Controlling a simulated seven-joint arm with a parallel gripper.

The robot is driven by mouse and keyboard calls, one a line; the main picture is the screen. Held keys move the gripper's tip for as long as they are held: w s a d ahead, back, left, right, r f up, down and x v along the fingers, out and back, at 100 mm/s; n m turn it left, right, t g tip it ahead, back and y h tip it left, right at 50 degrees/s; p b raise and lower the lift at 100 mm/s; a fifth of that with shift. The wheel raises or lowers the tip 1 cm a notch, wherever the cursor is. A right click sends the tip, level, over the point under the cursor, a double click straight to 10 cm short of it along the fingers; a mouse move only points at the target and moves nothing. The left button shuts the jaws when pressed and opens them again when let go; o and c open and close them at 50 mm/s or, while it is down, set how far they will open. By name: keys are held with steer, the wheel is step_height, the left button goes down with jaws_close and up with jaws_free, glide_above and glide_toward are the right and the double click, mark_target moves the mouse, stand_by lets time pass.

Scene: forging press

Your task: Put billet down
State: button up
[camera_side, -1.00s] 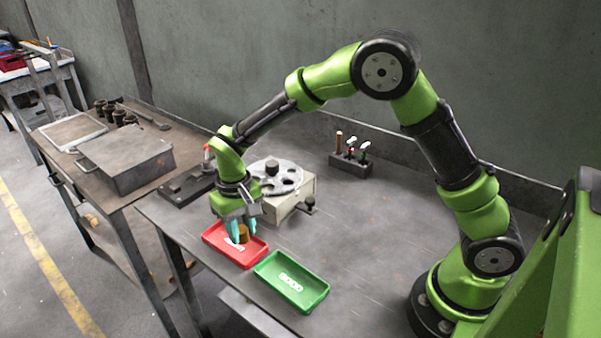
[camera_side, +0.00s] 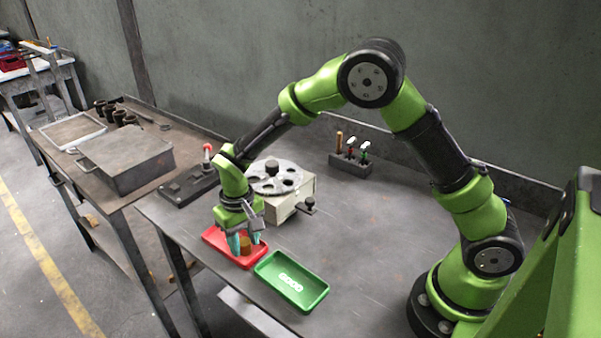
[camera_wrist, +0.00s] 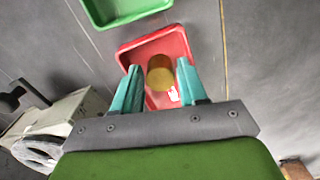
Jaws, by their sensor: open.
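The billet (camera_side: 246,244) is a short orange-brown cylinder standing in the red tray (camera_side: 252,262). In the wrist view my gripper (camera_wrist: 159,82) is open, with one finger on each side of the billet and a gap beside the right finger. A white label in the red tray is partly hidden.
A green tray (camera_side: 318,299) with a white label lies right beside the red tray. A box with a round, holed disc (camera_side: 273,177) stands behind. A small tool rack (camera_side: 350,163) stands farther back.

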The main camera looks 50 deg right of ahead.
mark_target(244, 241)
step_height(244, 241, up, 12)
steer(key=s+d+r+m+t+y, duration=0.1)
steer(key=s+d+r+t, duration=0.15)
steer(key=s+r, duration=0.2)
steer(key=s+d+r+t+y, duration=0.1)
steer(key=s+d+r, duration=0.2)
steer(key=s+r, duration=0.15)
steer(key=s+d+r+t, duration=0.1)
steer(key=s+t, duration=0.1)
steer(key=s, duration=0.3)
steer(key=s+d+r+m+t, duration=0.1)
steer(key=s+d+t, duration=0.1)
steer(key=s, duration=0.3)
steer(key=shift+s, duration=0.2)
steer(key=shift+o, duration=0.2)
steer(key=shift+d, duration=0.1)
